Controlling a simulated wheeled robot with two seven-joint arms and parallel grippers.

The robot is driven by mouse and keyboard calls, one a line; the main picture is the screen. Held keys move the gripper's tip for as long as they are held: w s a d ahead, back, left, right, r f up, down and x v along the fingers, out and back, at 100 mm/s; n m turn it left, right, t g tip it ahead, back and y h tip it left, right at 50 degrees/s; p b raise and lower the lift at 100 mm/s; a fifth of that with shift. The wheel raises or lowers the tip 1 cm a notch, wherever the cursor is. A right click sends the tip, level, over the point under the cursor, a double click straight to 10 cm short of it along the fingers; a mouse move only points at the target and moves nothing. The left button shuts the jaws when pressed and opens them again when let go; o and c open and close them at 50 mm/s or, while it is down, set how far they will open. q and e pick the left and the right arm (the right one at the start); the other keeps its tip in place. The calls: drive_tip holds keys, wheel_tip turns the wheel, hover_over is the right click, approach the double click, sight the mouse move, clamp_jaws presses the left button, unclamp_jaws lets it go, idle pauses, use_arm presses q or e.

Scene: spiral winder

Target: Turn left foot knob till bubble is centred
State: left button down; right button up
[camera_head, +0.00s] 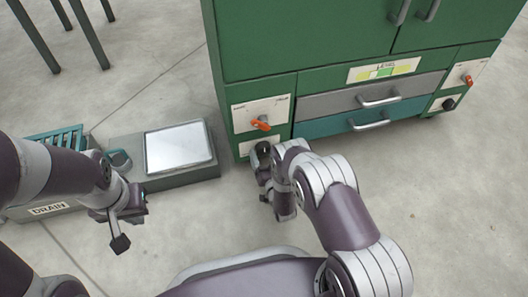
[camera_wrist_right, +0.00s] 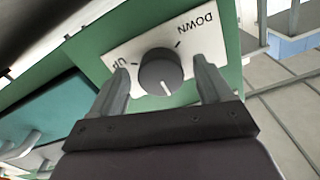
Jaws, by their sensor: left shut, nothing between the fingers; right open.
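The left foot knob (camera_wrist_right: 160,72) is round and black with a white pointer line, on a white plate (camera_wrist_right: 200,38) marked UP and DOWN in the right wrist view. My right gripper (camera_wrist_right: 162,68) is open, with one finger on each side of the knob; whether they touch it I cannot tell. In the head view my right gripper and wrist largely hide this knob at the cabinet's lower left. The level gauge (camera_head: 384,70) is a yellow and green strip on the cabinet; its bubble is too small to make out. My left gripper (camera_head: 121,238) is shut and empty, away from the cabinet.
The green cabinet (camera_head: 290,38) has two drawers with handles, an orange lever (camera_head: 261,124) at left, another (camera_head: 467,80) at right, and a black right knob (camera_head: 449,104). A grey block with a pale panel (camera_head: 178,147) and a drain box (camera_head: 48,210) stand at left. Floor at right is clear.

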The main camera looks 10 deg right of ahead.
drive_tip(key=c, duration=1)
drive_tip(key=shift+c, duration=0.2)
drive_tip(key=n, duration=0.3)
drive_tip(key=shift+p, duration=0.4)
drive_tip(key=n, duration=0.3)
drive_tip(key=shift+d+n+p, duration=0.1)
drive_tip(key=shift+n+p, duration=0.2)
drive_tip(key=shift+n, duration=0.1)
drive_tip(key=n, duration=0.4)
drive_tip(key=shift+d+r, duration=0.1)
drive_tip(key=shift+n+p, duration=0.35)
drive_tip(key=shift+n, duration=1.35)
